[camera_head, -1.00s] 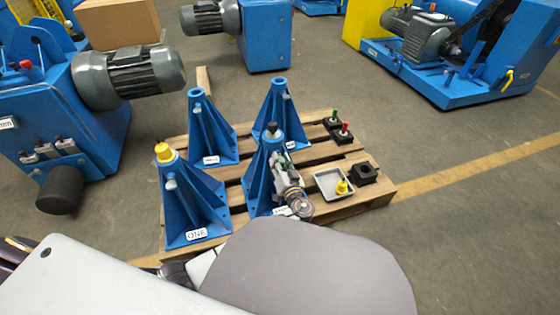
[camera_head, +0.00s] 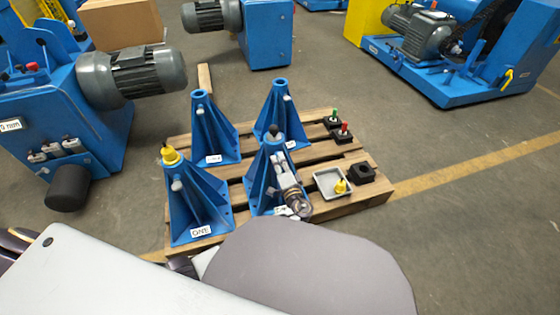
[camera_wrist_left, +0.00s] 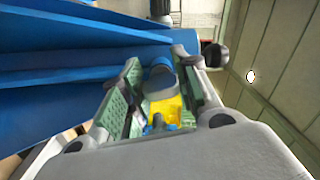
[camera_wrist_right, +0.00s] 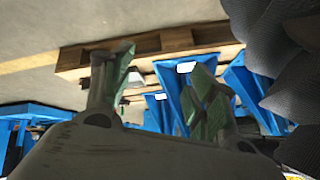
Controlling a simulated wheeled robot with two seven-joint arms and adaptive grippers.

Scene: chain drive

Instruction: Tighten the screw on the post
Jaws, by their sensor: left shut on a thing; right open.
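Several blue posts stand upright on a wooden pallet. The front-right post (camera_head: 258,183) has a black ball knob (camera_head: 272,132) on top. My left gripper (camera_head: 287,180) is at its right side. In the left wrist view its green-padded fingers (camera_wrist_left: 155,92) are shut around a grey screw head (camera_wrist_left: 160,80) against the blue post (camera_wrist_left: 70,45). The screw's threaded part is hidden. The front-left post marked ONE (camera_head: 195,205) has a yellow cap (camera_head: 170,156) on top and a grey side screw (camera_head: 177,186). My right gripper (camera_wrist_right: 157,88) is open and empty, apart from the posts.
Blue motor machines stand left and behind. Floor at right is clear.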

